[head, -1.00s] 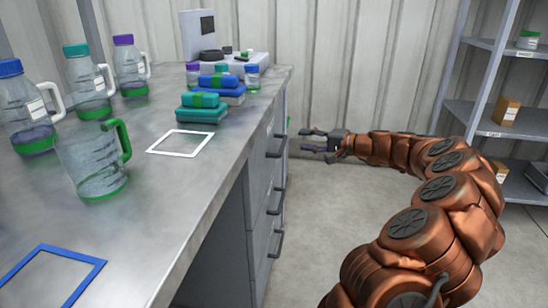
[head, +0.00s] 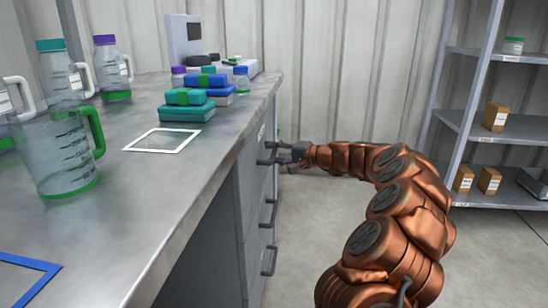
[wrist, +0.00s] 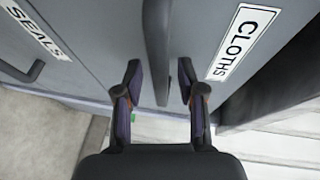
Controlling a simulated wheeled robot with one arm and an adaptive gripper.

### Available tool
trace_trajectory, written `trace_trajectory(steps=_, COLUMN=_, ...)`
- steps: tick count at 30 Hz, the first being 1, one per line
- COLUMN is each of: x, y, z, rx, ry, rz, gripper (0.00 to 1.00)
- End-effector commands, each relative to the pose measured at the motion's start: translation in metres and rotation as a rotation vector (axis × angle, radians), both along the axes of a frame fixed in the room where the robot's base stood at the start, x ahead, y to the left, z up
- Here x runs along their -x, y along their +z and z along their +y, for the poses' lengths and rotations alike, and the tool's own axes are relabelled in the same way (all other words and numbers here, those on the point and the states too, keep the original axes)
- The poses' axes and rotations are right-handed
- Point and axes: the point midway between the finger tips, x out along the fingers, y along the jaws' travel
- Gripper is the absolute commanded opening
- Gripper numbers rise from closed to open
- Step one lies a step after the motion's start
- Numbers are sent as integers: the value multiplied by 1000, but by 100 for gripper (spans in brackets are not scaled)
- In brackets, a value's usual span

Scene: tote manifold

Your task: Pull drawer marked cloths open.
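The drawer marked CLOTHS (wrist: 192,25) is a grey front with a white label (wrist: 241,42) in the wrist view. It appears shut. Its dark bar handle (wrist: 157,45) runs between the two fingers of my gripper (wrist: 160,78). The fingers are open, one on each side of the handle, with a gap visible on both sides. In the head view my gripper (head: 269,154) is at the upper handle on the counter's right side. The label cannot be read there.
A neighbouring drawer marked SEALS (wrist: 39,34) has its own handle. Lower handles (head: 268,262) show below my gripper. The counter (head: 120,220) carries jugs and stacked boxes (head: 190,97). Shelves (head: 485,125) stand at the right. Bare floor (head: 315,220) lies between.

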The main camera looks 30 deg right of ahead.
Motion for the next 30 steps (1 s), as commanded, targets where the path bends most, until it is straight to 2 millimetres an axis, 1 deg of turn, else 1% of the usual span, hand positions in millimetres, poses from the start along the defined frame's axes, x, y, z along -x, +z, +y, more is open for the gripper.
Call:
trace_trajectory(steps=3, x=-4, y=-1, z=2, rx=0, ry=0, rz=0, gripper=39)
trace_trajectory(steps=11, x=-4, y=0, z=2, rx=0, ry=0, rz=0, gripper=38)
trace_trajectory(steps=22, x=-4, y=0, z=2, rx=1, ry=0, rz=0, gripper=0)
trace_trajectory(steps=30, x=-4, y=0, z=3, rx=1, ry=0, rz=0, gripper=0)
